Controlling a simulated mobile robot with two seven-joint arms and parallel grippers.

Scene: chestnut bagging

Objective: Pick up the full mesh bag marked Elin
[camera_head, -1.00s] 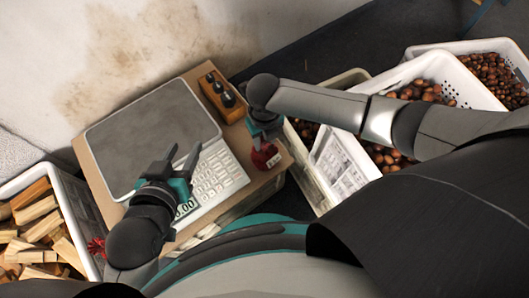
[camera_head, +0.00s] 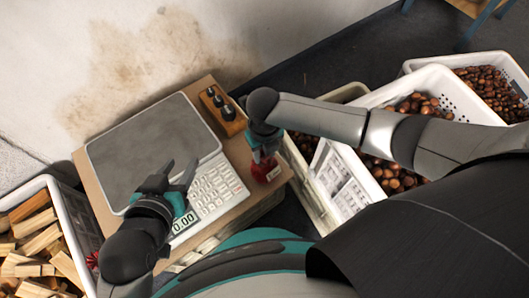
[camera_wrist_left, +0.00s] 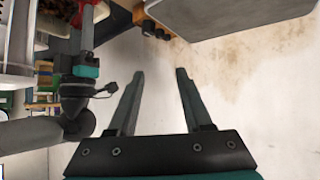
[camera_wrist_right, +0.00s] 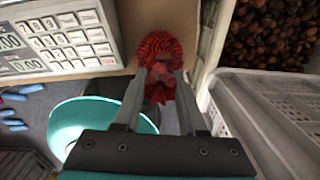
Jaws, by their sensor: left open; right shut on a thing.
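A red mesh bag (camera_head: 265,171) with a small pale tag hangs at my right gripper (camera_head: 264,150), beside the right edge of the scale. In the right wrist view the bag (camera_wrist_right: 158,44) shows as a rounded red mesh bulge, and my right gripper (camera_wrist_right: 160,72) is shut on its gathered neck. The name on the tag is too small to read. My left gripper (camera_head: 180,166) is open and empty above the front of the scale. In the left wrist view its fingers (camera_wrist_left: 160,75) have nothing between them.
The scale (camera_head: 150,150) stands on a brown table (camera_head: 243,165), its display showing 0.00. White crates of chestnuts (camera_head: 462,98) stand at the right. A crate of firewood (camera_head: 70,215) stands at the left, with a red bit (camera_head: 92,259) beside it.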

